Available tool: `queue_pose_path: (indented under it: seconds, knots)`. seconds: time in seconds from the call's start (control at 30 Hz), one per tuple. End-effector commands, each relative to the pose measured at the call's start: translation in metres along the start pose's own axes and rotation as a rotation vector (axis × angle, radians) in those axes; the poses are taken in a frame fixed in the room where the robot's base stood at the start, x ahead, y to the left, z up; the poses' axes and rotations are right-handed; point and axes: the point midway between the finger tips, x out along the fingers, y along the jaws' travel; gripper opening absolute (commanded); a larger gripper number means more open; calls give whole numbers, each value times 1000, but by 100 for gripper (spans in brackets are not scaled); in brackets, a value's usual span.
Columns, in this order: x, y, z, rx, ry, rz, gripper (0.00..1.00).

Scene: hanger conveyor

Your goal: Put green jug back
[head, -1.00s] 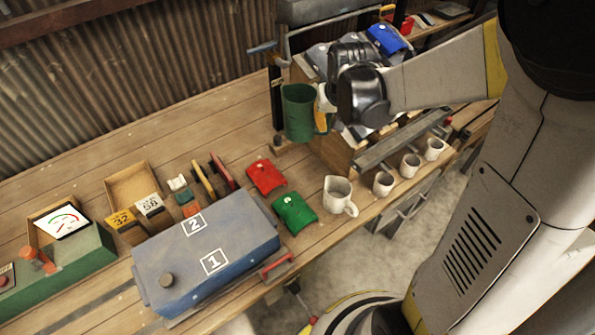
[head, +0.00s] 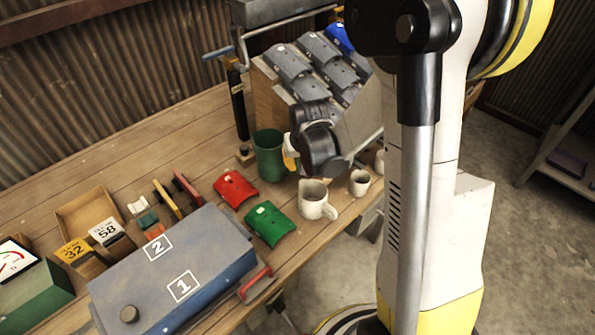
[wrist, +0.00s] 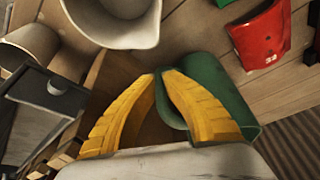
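The green jug (head: 268,155) is upright beside the stepped rack, close to the tabletop in the head view. I cannot tell whether its base touches the wood. My gripper (head: 289,154) is at its right side, with part of a yellow finger showing. In the wrist view, the two yellow fingers of my gripper (wrist: 164,72) close in around a green part of the jug (wrist: 222,82), which looks like its handle. The grip itself is partly hidden by the fingers.
A large white mug (head: 314,201) and a smaller one (head: 359,183) stand near the table's front edge. A red curved plate (head: 236,188) and a green one (head: 270,224) lie left of them. The rack (head: 262,98) stands behind the jug. A blue box (head: 205,257) occupies the front.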

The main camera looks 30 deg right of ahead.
Motion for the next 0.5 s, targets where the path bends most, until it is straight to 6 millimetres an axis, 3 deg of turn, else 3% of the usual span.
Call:
queue_pose_path:
  seconds: [0.03, 0.1, 0.47, 0.5]
  knots:
    - [12, 0, 4, 0, 0, 0, 0]
    - [17, 0, 6, 0, 0, 0, 0]
    - [20, 0, 8, 0, 0, 0, 0]
    - [18, 0, 7, 0, 0, 0, 14]
